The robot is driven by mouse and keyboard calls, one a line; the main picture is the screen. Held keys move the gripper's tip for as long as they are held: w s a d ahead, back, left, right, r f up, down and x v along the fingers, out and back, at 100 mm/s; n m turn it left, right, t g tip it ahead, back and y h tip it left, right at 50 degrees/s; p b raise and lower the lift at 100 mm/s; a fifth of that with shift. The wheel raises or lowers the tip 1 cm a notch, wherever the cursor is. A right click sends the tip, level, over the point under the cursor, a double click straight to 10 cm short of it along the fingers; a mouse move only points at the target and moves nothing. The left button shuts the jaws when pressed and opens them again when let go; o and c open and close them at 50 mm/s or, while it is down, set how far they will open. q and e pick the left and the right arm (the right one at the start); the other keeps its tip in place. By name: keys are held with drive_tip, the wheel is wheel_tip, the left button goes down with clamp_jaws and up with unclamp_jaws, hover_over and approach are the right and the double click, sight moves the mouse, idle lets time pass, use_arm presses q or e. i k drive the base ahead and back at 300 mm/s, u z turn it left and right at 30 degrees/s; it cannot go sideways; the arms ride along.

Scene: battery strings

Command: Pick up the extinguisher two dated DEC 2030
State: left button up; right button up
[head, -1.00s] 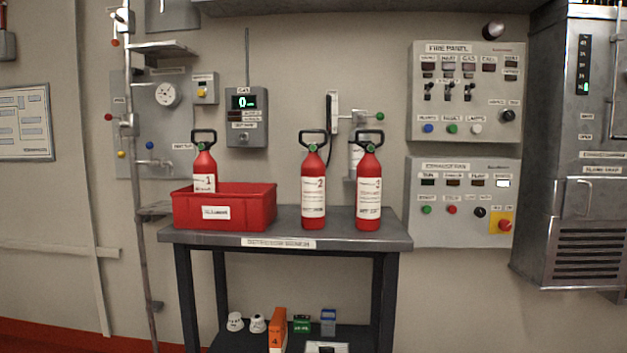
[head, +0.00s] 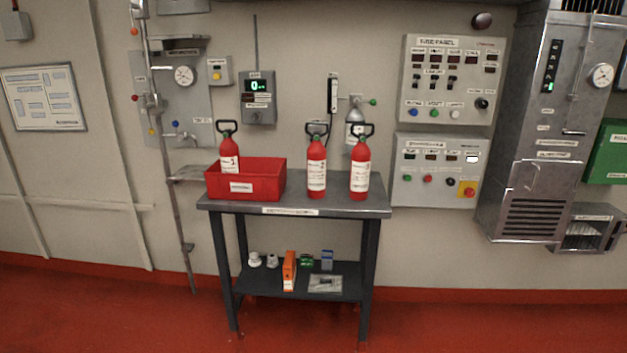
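Three red extinguishers with black handles are at the grey table (head: 380,207) in the head view. Extinguisher two (head: 317,166) stands upright on the tabletop, right of the red bin. Extinguisher three (head: 360,164) stands upright just right of it, with a small gap between them. Extinguisher one (head: 229,156) stands in the red bin (head: 262,180), its lower part hidden by the bin wall. The date print on the labels is too small to read. Neither of my grippers shows in the view.
A lower shelf (head: 260,283) holds an orange box (head: 289,268), white items and small boxes. A fire panel (head: 452,80) and a fan panel (head: 437,168) hang on the wall at right, beside a grey cabinet (head: 525,140). The red floor (head: 130,310) before the table is clear.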

sight(316, 154)
drive_tip(key=z, duration=0.6)
drive_tip(key=i, duration=0.6)
drive_tip(key=z, duration=0.95)
drive_tip(key=i, duration=1.4)
drive_tip(key=u, duration=0.6)
drive_tip(key=i, duration=0.85)
drive_tip(key=u, duration=0.8)
